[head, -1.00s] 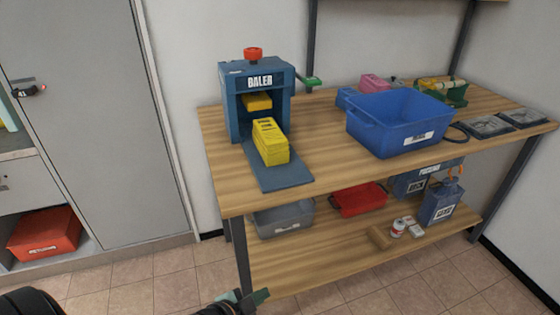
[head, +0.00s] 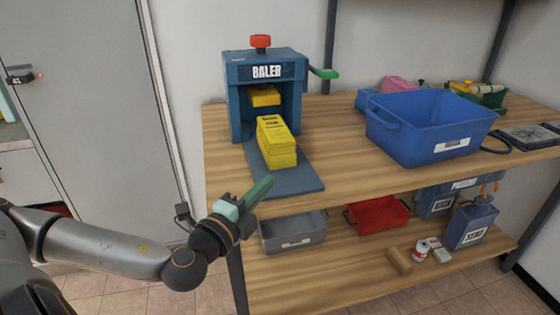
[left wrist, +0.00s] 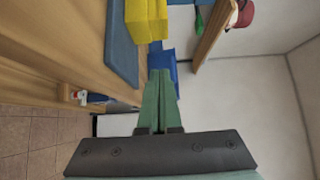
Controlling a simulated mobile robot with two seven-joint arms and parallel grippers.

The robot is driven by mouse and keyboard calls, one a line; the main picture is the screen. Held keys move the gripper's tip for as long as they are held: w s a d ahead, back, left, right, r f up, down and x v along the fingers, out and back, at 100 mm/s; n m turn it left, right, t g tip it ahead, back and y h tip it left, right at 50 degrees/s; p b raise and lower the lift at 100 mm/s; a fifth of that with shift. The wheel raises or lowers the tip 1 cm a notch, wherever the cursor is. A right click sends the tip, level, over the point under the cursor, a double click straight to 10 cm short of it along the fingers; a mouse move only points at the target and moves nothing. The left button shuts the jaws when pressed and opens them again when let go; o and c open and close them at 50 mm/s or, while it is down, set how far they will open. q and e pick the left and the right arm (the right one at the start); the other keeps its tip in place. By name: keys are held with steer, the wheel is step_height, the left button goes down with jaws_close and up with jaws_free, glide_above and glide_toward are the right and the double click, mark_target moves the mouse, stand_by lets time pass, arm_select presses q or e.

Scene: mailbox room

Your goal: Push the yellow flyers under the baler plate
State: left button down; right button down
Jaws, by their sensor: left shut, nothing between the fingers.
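The yellow flyers (head: 277,143) lie in a stack on the blue tongue (head: 297,181) in front of the baler (head: 250,72). The baler's yellow plate (head: 264,96) is raised inside its opening, above and behind the stack. My left gripper (head: 260,189) is shut and empty, in front of the table's near edge, left of the tongue's front end and apart from the flyers. In the left wrist view, the green fingers (left wrist: 158,92) are together, with the flyers (left wrist: 146,20) beyond them at the top. My right gripper is not in view.
A blue bin (head: 430,128) stands on the table right of the baler. The baler has a green lever (head: 324,74) on its right side and a red knob (head: 260,41) on top. The lower shelf holds a grey bin (head: 292,233) and a red bin (head: 377,214). Bare wood lies between the tongue and the blue bin.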

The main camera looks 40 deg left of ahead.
mark_target(264, 137)
arm_select(q)
steer(key=w, duration=0.8)
steer(key=shift+a+r+p, duration=0.1)
steer(key=shift+a+p, duration=0.2)
steer(key=shift+p, duration=0.05)
steer(key=shift+w+a, duration=1.05)
steer(key=shift+a, duration=0.2)
steer(key=shift+w+a, duration=0.25)
steer(key=shift+a, duration=0.05)
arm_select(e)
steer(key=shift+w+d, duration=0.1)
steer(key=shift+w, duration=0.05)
arm_select(q)
steer(key=w+a, duration=0.6)
steer(key=a, duration=0.1)
steer(key=shift+w+a, duration=0.65)
steer(key=shift+a, duration=0.15)
steer(key=shift+w+a, duration=0.1)
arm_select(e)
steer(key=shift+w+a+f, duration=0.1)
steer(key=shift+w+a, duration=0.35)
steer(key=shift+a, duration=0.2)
